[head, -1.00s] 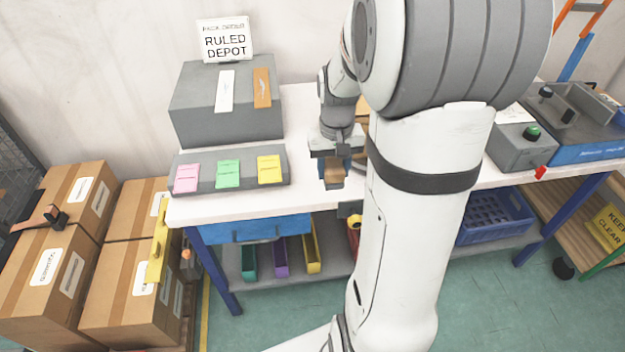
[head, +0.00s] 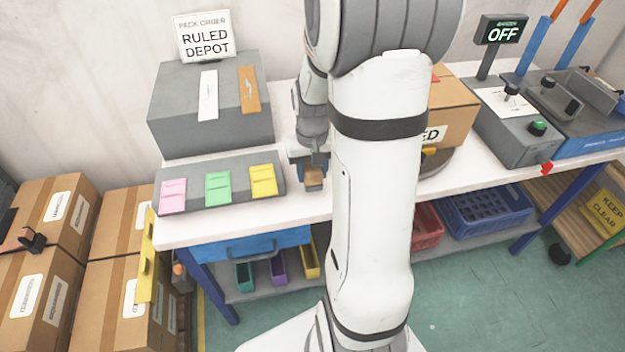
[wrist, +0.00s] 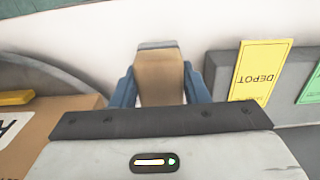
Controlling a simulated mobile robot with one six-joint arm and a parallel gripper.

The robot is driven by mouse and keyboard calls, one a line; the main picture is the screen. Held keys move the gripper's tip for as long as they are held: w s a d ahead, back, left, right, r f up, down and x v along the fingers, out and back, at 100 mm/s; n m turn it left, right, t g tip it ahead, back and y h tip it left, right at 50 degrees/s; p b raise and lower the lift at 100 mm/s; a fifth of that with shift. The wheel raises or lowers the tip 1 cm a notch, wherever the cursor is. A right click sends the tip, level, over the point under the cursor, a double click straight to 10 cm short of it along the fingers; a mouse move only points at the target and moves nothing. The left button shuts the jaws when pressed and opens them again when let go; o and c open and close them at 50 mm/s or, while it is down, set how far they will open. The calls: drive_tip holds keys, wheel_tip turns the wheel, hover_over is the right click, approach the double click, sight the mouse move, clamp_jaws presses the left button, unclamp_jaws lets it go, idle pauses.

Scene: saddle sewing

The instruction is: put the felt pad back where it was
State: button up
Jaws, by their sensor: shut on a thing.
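My gripper (head: 314,176) is over the front part of the white table (head: 370,200), just right of the grey card holder. It is shut on a tan block with a grey end, which I take to be the felt pad (head: 314,183). In the wrist view the felt pad (wrist: 160,78) sits between the two blue fingers, its grey end pointing away from the wrist. I cannot tell whether it touches the table. No marked place for the pad can be made out.
The grey holder (head: 235,200) carries pink, green and yellow cards. Behind it stands a grey box (head: 215,135) with a "RULED DEPOT" sign (head: 205,42). Right of my arm are a cardboard carton (head: 455,110) on a round turntable (head: 440,163) and a grey control box (head: 520,140).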

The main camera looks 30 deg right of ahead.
sight(313, 180)
drive_tip(key=shift+s+f, duration=0.1)
drive_tip(key=shift+f, duration=1.55)
drive_tip(key=shift+f, duration=0.15)
drive_tip(key=o, duration=1)
drive_tip(key=shift+c, duration=0.2)
